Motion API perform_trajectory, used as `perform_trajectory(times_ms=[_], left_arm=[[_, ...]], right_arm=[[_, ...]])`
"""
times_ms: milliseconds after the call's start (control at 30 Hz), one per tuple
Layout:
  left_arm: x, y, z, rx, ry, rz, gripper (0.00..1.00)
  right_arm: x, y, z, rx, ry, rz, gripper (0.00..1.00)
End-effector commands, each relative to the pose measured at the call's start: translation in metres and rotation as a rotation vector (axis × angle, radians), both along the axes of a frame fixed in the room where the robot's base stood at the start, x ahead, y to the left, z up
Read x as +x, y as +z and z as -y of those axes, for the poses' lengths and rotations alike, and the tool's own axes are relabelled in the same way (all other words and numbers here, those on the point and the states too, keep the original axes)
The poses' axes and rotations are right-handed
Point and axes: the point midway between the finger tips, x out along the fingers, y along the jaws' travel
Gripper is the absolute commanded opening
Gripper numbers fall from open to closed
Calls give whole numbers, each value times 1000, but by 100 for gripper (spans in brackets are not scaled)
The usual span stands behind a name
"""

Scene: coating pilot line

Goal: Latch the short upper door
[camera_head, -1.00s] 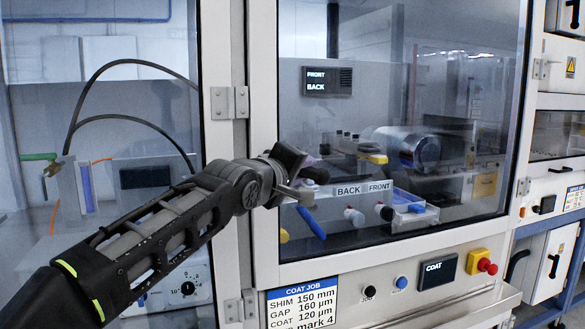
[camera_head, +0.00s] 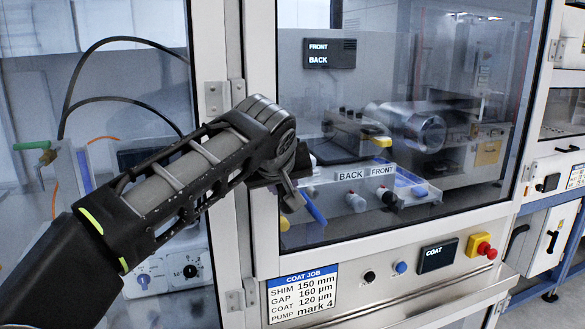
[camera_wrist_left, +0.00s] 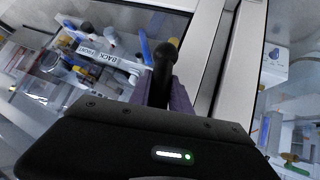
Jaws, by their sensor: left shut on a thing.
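The upper glass door (camera_head: 400,215) fills the middle of the head view. It looks closed against its frame, but I cannot tell whether it is latched. My left gripper (camera_head: 285,182) is at the door's lower left edge, in front of the glass. In the left wrist view a dark handle with a round knob (camera_wrist_left: 166,52) stands between the purple finger pads of my left gripper (camera_wrist_left: 166,90), which is shut on it. In the head view the gripper and wrist mostly hide this handle. My right gripper is in neither view.
Below the door is a panel with a job label (camera_head: 302,293), buttons, a COAT display (camera_head: 437,256) and a red stop knob (camera_head: 486,250). Another glass panel (camera_head: 150,100) is to the left. Bottles and a roller (camera_head: 425,130) show behind the glass.

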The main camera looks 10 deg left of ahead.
Motion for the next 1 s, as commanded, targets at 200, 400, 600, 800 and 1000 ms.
perform_trajectory(times_ms=[200, 400, 600, 800, 1000], left_arm=[[-8, 1, -7, 123, 1, -77, 0], [-11, -1, -11, 181, 1, -114, 0], [-12, -2, -12, 200, 1, -126, 0], [-12, -3, -12, 202, 0, -128, 0], [-12, -3, -12, 202, 0, -128, 32]], right_arm=[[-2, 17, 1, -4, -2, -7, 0], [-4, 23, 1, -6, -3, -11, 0], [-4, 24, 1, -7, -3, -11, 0], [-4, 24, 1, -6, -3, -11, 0], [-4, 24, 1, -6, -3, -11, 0]])
